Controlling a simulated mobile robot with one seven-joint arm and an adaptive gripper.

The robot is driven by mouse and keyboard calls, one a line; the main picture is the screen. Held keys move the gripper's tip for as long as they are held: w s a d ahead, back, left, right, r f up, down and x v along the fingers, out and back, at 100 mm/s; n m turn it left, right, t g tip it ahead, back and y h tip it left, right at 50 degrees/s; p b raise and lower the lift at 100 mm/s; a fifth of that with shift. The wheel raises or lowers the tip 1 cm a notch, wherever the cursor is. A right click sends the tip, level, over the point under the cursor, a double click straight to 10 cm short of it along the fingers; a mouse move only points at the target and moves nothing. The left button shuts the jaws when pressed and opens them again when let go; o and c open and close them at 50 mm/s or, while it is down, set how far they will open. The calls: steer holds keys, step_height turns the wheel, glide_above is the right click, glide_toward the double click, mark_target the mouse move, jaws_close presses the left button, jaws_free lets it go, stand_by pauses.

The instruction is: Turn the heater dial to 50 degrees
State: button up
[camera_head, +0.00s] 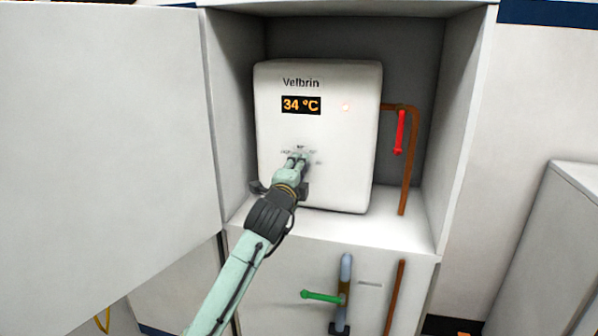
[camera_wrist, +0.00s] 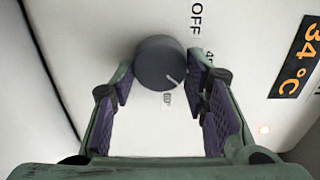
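The white heater (camera_head: 335,165), marked Velbrin, stands in an open cabinet. Its display (camera_head: 300,105) reads 34 °C, and this reading also shows sideways in the wrist view (camera_wrist: 296,60). The dark grey round heater dial (camera_wrist: 158,62) has a white pointer line towards the lower right of the wrist view. My gripper (camera_wrist: 160,72) has one finger at each side of the dial, and both tips appear to touch its rim. In the head view my gripper (camera_head: 298,163) covers the dial. An OFF mark is readable; the right finger partly hides a number beginning with 4.
A small orange light (camera_head: 346,107) glows on the heater. A red-handled valve (camera_head: 401,132) sits on the copper pipe at right. A green-handled valve (camera_head: 322,296) is below. The large white cabinet door (camera_head: 100,140) stands open at left.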

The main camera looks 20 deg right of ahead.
steer(key=o, duration=0.5)
steer(key=shift+c, duration=0.2)
steer(key=v, duration=1.2)
